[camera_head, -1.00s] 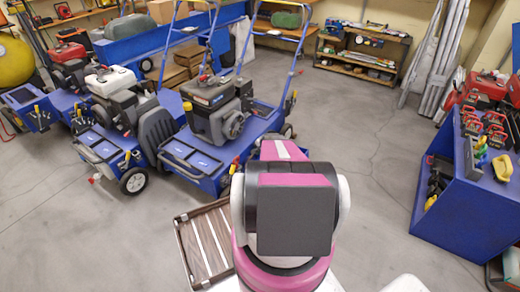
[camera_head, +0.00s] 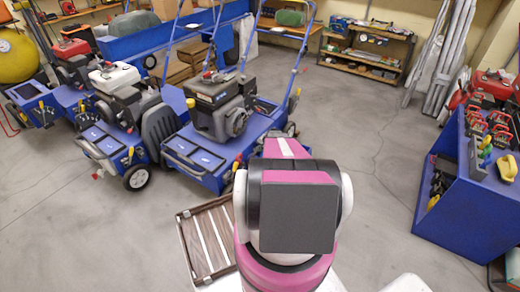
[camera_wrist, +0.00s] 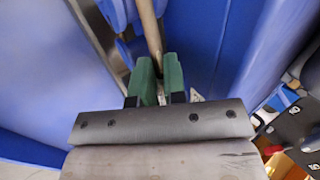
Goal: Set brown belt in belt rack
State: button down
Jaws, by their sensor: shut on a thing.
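My gripper (camera_wrist: 159,78) shows in the wrist view, with two green fingers close together. It is shut on a tan-brown strip, which looks like the brown belt (camera_wrist: 150,25). The strip runs up from between the fingers to the top edge of the picture. Large blue surfaces lie close around and beyond the fingers. In the head view my arm hides the gripper and the belt. I cannot make out the belt rack for certain in either view.
Blue aerators with engines, the nearest one (camera_head: 205,155), stand in a row at the left. A blue cabinet (camera_head: 455,215) with tools is at the right. A brown slatted tray (camera_head: 182,245) lies near my arm. Grey floor (camera_head: 365,130) is clear in the middle.

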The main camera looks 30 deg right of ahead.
jog(key=shift+r, duration=0.55)
jog(key=shift+s+a, duration=0.2)
jog(key=shift+a, duration=0.1)
dwell(0.6)
jog(key=shift+s+d, duration=0.4)
jog(key=shift+s, duration=0.25)
jog(key=shift+s+d, duration=0.35)
jog(key=shift+s, duration=0.3)
jog(key=shift+s+d, duration=0.4)
jog(key=shift+s, duration=0.25)
dwell(0.6)
jog(key=c, duration=1.8)
grip_release()
grip_shut()
jog(key=shift+s+r, duration=0.1)
